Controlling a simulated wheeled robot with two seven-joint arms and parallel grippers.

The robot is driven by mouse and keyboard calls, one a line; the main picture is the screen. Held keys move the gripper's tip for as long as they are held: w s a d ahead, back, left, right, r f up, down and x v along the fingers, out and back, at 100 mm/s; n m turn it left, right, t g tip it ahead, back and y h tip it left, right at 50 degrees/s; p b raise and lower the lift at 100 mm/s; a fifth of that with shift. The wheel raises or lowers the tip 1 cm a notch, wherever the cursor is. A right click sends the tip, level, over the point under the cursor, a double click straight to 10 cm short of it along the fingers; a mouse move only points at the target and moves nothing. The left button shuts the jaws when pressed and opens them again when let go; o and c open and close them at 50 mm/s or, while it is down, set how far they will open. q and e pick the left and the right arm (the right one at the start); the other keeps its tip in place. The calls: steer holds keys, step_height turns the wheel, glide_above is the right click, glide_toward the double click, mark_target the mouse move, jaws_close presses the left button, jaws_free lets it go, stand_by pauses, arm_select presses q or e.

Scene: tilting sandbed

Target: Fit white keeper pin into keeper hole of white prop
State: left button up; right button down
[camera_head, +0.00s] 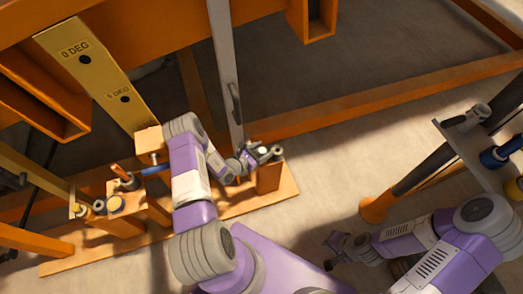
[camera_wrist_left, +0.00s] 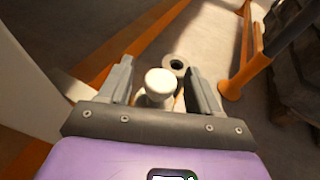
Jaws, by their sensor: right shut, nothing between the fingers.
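The white prop (camera_head: 224,60) is a long pale bar that slopes down to the wooden base. A slot shows on its lower half; I cannot make out the keeper hole. My left gripper (camera_head: 256,155) is low beside the prop's foot, over a wooden block. In the left wrist view my left gripper (camera_wrist_left: 160,80) is open, its fingers on either side of a round-headed white pin (camera_wrist_left: 159,82). Gaps show between the pin and both fingers. The pin's lower part is hidden. My right gripper (camera_head: 340,243) is shut and empty, off to the right above the floor.
A pale ring with a dark hole (camera_wrist_left: 175,64) stands just beyond the pin. The wooden base (camera_head: 75,262) carries blocks and other pins on the left. A tray with fittings (camera_head: 465,150) is at the right.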

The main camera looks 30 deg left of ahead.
arm_select(q)
steer(key=p+v, duration=0.2)
steer(key=v, duration=0.5)
steer(key=shift+s+p, duration=0.3)
steer(key=shift+p, duration=0.05)
stand_by(0.4)
